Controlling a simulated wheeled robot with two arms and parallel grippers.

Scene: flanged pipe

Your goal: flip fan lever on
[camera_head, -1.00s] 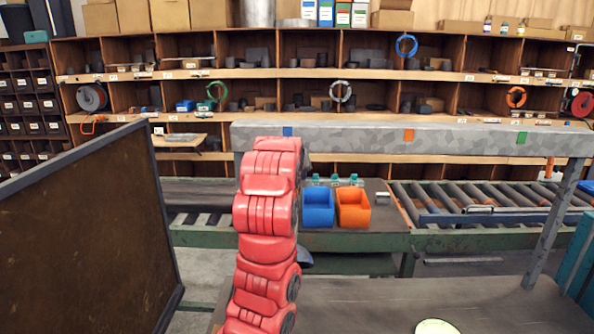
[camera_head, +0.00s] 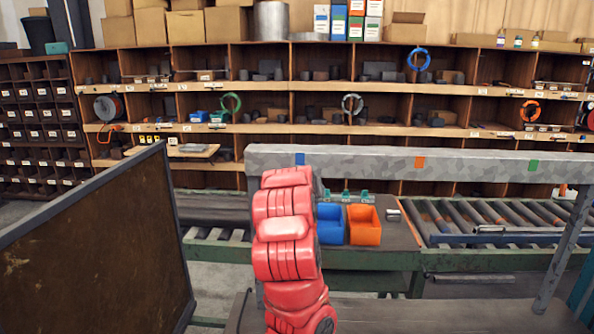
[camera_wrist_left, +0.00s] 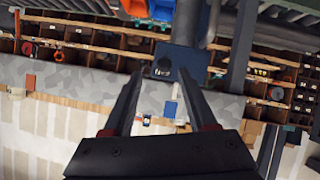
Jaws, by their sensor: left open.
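My red left arm rises at the middle of the head view, and its gripper is hidden behind the arm and the grey beam (camera_head: 370,159). In the left wrist view my left gripper (camera_wrist_left: 160,73) is open, with its two dark fingers apart and nothing held between them. A dark blue box (camera_wrist_left: 182,58) with a small dark round part shows just beyond the fingertips, beside the grey beam (camera_wrist_left: 65,78). I cannot tell whether this box carries the fan lever. No lever can be made out clearly in either view. My right gripper is not in view.
A dark framed panel (camera_head: 95,250) stands at the left. A blue bin (camera_head: 329,226) and an orange bin (camera_head: 364,226) stand on the bench behind the beam. A roller conveyor (camera_head: 500,216) runs at the right. Shelves (camera_head: 350,128) fill the back.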

